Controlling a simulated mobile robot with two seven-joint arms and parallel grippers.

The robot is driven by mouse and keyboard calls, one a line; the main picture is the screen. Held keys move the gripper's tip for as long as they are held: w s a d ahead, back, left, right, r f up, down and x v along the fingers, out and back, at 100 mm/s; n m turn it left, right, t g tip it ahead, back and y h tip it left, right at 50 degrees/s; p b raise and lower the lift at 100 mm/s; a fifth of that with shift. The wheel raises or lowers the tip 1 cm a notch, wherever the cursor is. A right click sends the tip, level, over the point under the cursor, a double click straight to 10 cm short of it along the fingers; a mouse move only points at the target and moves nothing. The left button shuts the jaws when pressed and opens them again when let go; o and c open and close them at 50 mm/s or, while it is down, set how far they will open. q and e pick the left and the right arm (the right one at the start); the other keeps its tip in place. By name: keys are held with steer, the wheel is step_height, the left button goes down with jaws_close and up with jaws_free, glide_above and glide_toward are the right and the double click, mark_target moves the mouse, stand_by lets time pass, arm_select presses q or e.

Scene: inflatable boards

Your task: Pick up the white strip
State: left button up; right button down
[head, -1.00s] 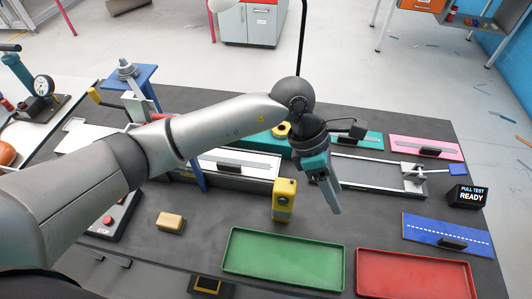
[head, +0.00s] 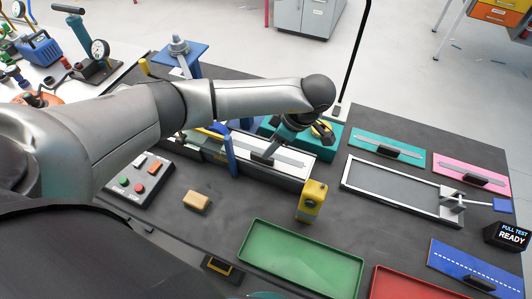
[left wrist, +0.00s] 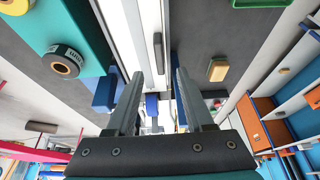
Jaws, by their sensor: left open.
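The white strip (head: 298,169) lies flat at the back middle of the dark bench, with a grey band and a black handle (head: 262,159) on it. My left gripper (head: 270,153) is over it, pointing down beside the handle, and hides part of the strip. In the left wrist view the white strip (left wrist: 150,18) and its black handle (left wrist: 158,52) show beyond the open, empty fingers (left wrist: 158,73). The handle lies in line with the gap between them; I cannot tell the height left. My right gripper is not in view.
A yellow device (head: 312,201) stands just in front of the strip. A blue post (head: 229,155) rises at its left, and a teal block (head: 330,135) sits behind. A green tray (head: 300,262) and a yellow sponge (head: 196,200) are nearer. A metal frame (head: 400,194) lies right.

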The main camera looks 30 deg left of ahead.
arm_select(q)
steer(key=shift+x, duration=3.1)
steer(key=shift+d, duration=0.1)
jaws_close()
